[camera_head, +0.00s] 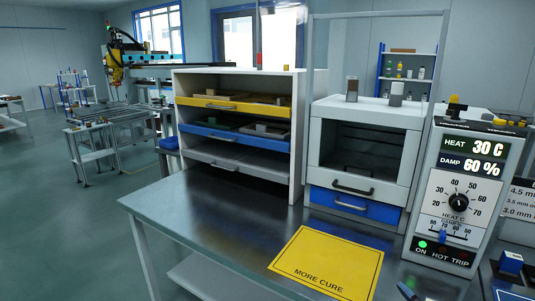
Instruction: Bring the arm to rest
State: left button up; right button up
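Neither of my arms can be made out for sure in the head view, and no gripper shows clearly. A small dark and blue item (408,291) pokes in at the bottom edge, too cut off to identify. The control panel (464,200) stands at the right, reading HEAT 30 C and DAMP 60 %. It has a round black dial (460,201), a slider scale below it and a green-lit ON switch (423,245). The glass-fronted chamber (364,155) beside it looks closed, with a blue drawer (354,204) shut beneath.
A yellow MORE CURE mat (328,262) lies flat and bare on the dark bench (225,225). A rack (295,140) with yellow, blue and grey trays stands behind. Small blocks sit on top of the chamber. The bench's front left is clear.

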jog(key=s+f+m+g+h, duration=0.1)
jog(key=s+f+m+g, duration=0.2)
jog(key=s+f, duration=0.6)
jog(key=s+d+f+m+g+h, duration=0.1)
jog(key=s+f+m+g+h, duration=0.1)
jog(key=s+f, duration=0.7)
jog(key=s+m, duration=0.1)
jog(key=s, duration=0.4)
jog(key=shift+s+d+f+g, duration=0.3)
jog(key=shift+f+g, duration=0.05)
jog(key=shift+g, duration=0.05)
